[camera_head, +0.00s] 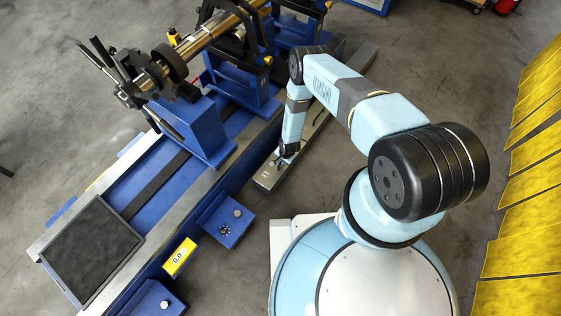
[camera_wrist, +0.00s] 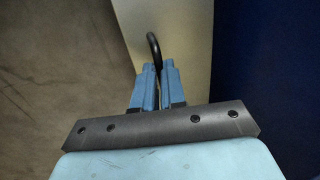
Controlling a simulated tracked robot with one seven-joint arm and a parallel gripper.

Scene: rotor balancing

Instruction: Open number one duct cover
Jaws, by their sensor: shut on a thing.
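The duct cover (camera_head: 268,178) is a long, pale grey metal plate low beside the blue machine in the head view. In the wrist view the cover (camera_wrist: 178,38) fills the upper middle, with a thin black bent handle (camera_wrist: 153,46) standing from it. My gripper (camera_wrist: 156,72) has its two blue fingers shut on this handle. In the head view my gripper (camera_head: 286,152) is over the near end of the cover, and my arm hides part of the plate. A number on the cover is too small to read. I cannot tell whether the cover is raised.
The blue balancing machine (camera_head: 185,170) runs along the left side of the cover, carrying a shiny rotor (camera_head: 215,38). A small blue bracket (camera_head: 226,218) and a yellow display (camera_head: 179,257) are on its near side.

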